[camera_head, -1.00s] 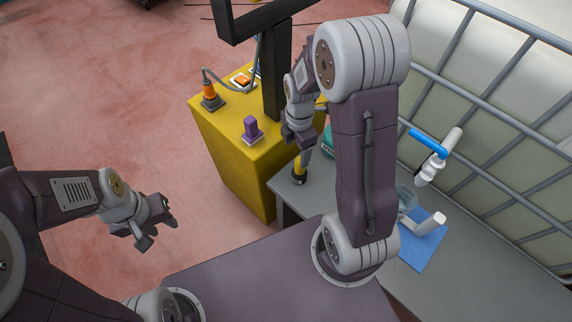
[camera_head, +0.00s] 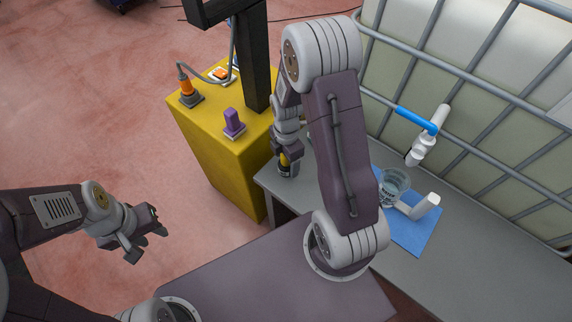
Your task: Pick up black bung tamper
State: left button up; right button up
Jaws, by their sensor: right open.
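The bung tamper (camera_head: 286,171) stands on the left end of the grey bench (camera_head: 462,240). Its base is black, with a yellow part above it. My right gripper (camera_head: 287,155) is open and pointing down at the tamper's upper part, with the fingers around or right beside it. The top of the tamper is hidden by the gripper, and I cannot tell whether the fingers touch it. My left gripper (camera_head: 148,243) is open and empty over the floor at the left, far from the bench.
A clear jar (camera_head: 393,185) and a white object (camera_head: 424,207) are on a blue mat (camera_head: 413,235). A blue-handled tap (camera_head: 418,120) hangs above.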

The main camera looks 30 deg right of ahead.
jog(key=shift+f, duration=0.55)
jog(key=shift+r, duration=0.1)
grip_shut()
jog(key=shift+r, duration=0.1)
jog(key=shift+r, duration=0.4)
jog(key=r+p, duration=0.1)
jog(key=r, duration=0.1)
jog(key=d+r+p, duration=0.1)
jog(key=r, duration=0.1)
jog(key=shift+s, duration=0.15)
jog(key=s+d+r+p, duration=0.2)
jog(key=s+d+r, duration=0.3)
jog(key=d, duration=0.4)
jog(key=shift+d+r, duration=0.2)
jog(key=shift+r, duration=0.3)
jog(key=shift+s, duration=0.1)
